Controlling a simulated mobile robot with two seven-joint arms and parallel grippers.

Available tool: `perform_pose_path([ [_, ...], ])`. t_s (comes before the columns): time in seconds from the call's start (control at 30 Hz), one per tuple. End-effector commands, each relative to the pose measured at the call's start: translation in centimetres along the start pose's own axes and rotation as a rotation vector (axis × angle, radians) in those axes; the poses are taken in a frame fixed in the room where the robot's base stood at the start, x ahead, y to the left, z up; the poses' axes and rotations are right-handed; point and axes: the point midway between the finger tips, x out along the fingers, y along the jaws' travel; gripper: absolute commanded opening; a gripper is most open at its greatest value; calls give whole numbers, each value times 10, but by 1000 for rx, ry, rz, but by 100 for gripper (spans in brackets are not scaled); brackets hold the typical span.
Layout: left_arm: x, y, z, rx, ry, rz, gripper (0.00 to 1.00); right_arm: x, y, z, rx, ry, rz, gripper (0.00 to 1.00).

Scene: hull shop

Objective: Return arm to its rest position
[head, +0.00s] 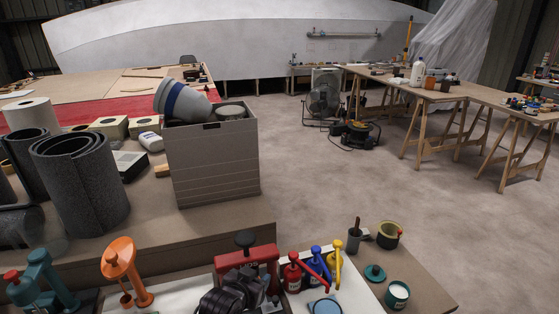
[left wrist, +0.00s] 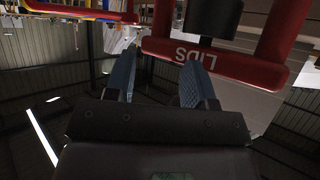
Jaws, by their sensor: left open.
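My left gripper (head: 236,292) shows as a dark shape at the bottom of the head view, just in front of a red holder (head: 262,256). In the left wrist view its two blue-grey fingers (left wrist: 160,62) stand apart with nothing between them. The red holder, lettered "LIDS" (left wrist: 194,52), lies close beyond the fingertips in that view, with a black part in it. I cannot tell whether the fingers touch it. My right gripper is not in view.
Red, blue and yellow pump bottles (head: 318,268) stand right of the holder, an orange tool (head: 122,262) to its left. Behind is a grey bin (head: 212,165) with a bucket in it. Dark rolls (head: 82,185) stand at left. Open floor (head: 330,185) lies beyond.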

Motion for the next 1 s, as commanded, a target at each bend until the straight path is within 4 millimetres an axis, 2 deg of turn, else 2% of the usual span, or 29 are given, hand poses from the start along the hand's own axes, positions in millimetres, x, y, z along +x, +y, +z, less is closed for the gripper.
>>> perform_pose_path([
  [0.17,-36,-24,11,-32,83,-62,49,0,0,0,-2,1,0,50],
  [0.37,-87,-52,44,-64,129,-145,49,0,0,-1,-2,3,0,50],
  [0.6,-169,-78,112,-93,98,-258,49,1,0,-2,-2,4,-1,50],
  [0.8,-232,-85,178,-115,-14,-323,49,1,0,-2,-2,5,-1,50],
  [0.9,-254,-82,207,-129,-75,-338,49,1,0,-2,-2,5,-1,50],
  [1.0,-268,-77,227,-139,-115,-343,49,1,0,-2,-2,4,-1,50],
])
